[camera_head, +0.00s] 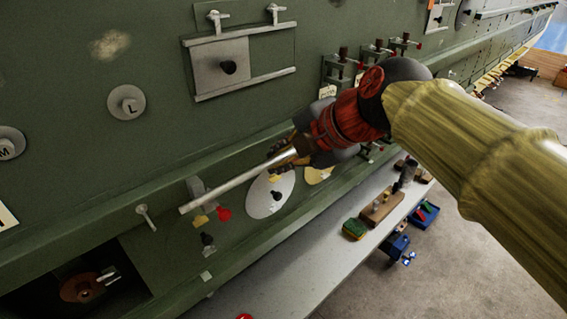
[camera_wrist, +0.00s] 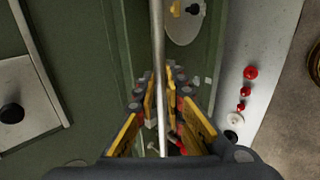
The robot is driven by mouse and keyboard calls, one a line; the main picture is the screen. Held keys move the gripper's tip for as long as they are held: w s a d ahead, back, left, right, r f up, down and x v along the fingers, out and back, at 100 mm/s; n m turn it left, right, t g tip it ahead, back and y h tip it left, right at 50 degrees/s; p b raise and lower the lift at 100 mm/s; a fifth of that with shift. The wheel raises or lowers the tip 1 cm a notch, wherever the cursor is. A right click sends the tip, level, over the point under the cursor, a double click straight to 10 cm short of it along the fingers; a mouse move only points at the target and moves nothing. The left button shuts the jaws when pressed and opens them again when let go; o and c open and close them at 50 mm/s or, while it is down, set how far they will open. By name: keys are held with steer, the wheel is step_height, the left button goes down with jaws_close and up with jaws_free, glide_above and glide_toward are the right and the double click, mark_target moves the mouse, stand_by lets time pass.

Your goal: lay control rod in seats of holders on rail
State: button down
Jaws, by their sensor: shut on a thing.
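The control rod (camera_head: 235,184) is a long, pale metal bar in the head view. It slants down to the left, in front of the green fuselage wall. My gripper (camera_head: 287,157) is shut on the rod near its right end. In the wrist view the rod (camera_wrist: 157,45) runs between the yellow-padded fingers of my gripper (camera_wrist: 160,92). A grey block (camera_head: 195,187) on the green rail (camera_head: 165,188) shows just behind the rod's left part; it may be a holder. The rod looks apart from it, but contact is hard to tell. Other holders are hidden or unclear.
A white oval plate with a black knob (camera_head: 270,195) lies below the rod. A grey bench (camera_head: 300,262) runs along the wall, with a wooden block (camera_head: 382,206) and a green-yellow sponge (camera_head: 354,229). Red knobs (camera_wrist: 250,72) lie on it. A dark opening (camera_head: 80,280) is at lower left.

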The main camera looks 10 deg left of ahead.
steer(key=shift+w+a+f+b, duration=0.35)
steer(key=shift+w+a+b, duration=0.2)
steer(key=shift+a, duration=0.1)
steer(key=shift+w+a+f+b, duration=0.4)
steer(key=shift+w+a+b, duration=0.05)
steer(key=shift+w+a, duration=0.2)
steer(key=shift+w+a+f+b, duration=0.35)
steer(key=shift+w+a+b, duration=0.15)
steer(key=shift+a, duration=0.15)
steer(key=shift+b, duration=0.4)
steer(key=shift+f+b, duration=1.1)
steer(key=shift+b, duration=0.15)
stand_by(0.4)
steer(key=c, duration=1.8)
jaws_free()
